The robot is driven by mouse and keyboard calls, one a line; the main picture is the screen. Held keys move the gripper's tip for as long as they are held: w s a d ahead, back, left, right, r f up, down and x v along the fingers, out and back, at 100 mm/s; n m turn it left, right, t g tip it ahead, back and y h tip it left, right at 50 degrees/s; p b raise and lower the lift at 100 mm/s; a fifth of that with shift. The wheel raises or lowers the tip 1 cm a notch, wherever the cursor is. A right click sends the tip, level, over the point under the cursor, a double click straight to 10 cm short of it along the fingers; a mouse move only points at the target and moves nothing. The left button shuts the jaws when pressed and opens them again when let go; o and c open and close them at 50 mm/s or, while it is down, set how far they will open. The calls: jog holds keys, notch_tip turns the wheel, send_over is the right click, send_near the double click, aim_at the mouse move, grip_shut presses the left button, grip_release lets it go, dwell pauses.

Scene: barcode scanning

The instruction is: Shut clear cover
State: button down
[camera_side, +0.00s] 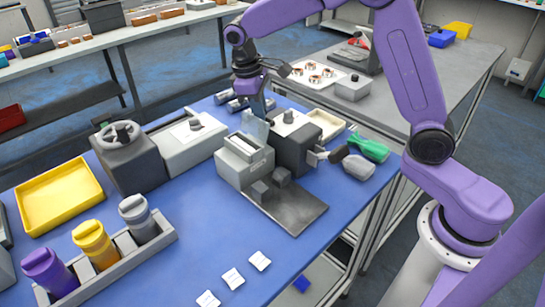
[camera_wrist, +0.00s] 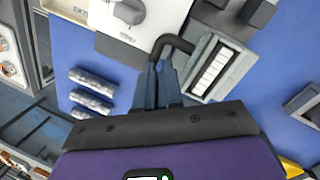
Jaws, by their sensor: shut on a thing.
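The clear cover (camera_side: 256,128) is a bluish see-through panel standing raised at the back of a grey box (camera_side: 243,163) in the side view. In the wrist view the box's open top shows white slots (camera_wrist: 212,70), uncovered. A dark bent handle (camera_wrist: 176,41) reaches from beside the box to my fingers. My gripper (camera_wrist: 163,68) is shut on this handle, which appears to belong to the cover. In the side view my gripper (camera_side: 263,108) is above and behind the box. The fingers partly hide the handle, and the cover's panel is hard to make out in the wrist view.
A dark block (camera_side: 297,150) stands close right of the box, and a grey-white unit (camera_side: 190,145) stands to its left. A dark metal plate (camera_side: 285,203) lies in front. Silver cylinders (camera_wrist: 92,92) lie behind.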

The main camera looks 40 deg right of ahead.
jog(key=a, duration=0.2)
jog(key=a+f+y, duration=0.1)
jog(key=a, duration=0.1)
jog(key=a+y, duration=0.1)
jog(key=a, duration=0.2)
jog(key=shift+f, duration=0.15)
jog(key=shift+a+r, duration=0.1)
jog(key=shift+r, duration=1.25)
jog(key=r, duration=0.4)
jog(key=shift+w+d+r, duration=0.2)
